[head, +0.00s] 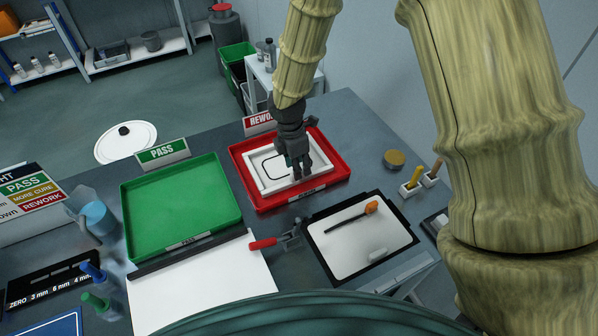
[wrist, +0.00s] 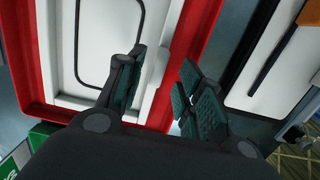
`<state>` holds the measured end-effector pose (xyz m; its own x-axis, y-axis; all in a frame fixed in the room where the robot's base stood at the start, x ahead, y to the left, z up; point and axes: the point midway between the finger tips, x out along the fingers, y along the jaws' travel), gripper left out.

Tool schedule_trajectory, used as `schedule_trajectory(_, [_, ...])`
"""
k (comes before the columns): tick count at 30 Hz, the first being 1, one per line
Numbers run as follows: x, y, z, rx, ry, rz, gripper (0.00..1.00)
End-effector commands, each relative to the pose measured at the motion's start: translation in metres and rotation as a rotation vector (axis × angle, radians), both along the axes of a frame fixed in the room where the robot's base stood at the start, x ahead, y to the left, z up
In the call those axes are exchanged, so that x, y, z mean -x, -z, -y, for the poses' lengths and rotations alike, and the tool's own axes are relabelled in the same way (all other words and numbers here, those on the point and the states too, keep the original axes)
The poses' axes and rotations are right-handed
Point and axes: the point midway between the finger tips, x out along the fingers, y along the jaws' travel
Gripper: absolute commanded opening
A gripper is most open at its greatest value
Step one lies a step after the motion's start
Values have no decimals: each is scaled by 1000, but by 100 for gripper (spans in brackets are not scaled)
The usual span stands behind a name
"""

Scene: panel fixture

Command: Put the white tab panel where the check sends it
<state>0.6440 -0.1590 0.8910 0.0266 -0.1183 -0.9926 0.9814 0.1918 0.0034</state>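The white tab panel (head: 259,166), with a raised white rim and a black rounded outline, lies inside the red REWORK tray (head: 240,186). My gripper (head: 302,170) is low over the panel's right side. In the wrist view, the panel (wrist: 107,25) is at the left, and my open fingers (wrist: 163,66) stand apart with the panel's edge and the red tray wall (wrist: 190,35) between them. Nothing is clearly gripped; whether the fingers touch the panel cannot be told. The green PASS tray (head: 180,205) stands to the left and is empty.
A white sheet (head: 205,290), a red-handled tool (head: 265,244) and a black-framed board (head: 350,250) with an orange-tipped stick are in front of the trays. A sign (head: 30,190) listing PASS, MORE CURE and REWORK stands at left.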

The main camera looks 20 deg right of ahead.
Motion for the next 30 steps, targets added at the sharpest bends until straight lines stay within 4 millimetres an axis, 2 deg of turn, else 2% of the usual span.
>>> schedule_trajectory(9, [1,-46,-6,-1,1,2,36])
schedule_trajectory(15, [1,-66,-8,-1,0,1,36])
schedule_trajectory(21, [2,-74,-9,0,0,0,36])
schedule_trajectory(30, [2,-75,-9,0,0,0,36])
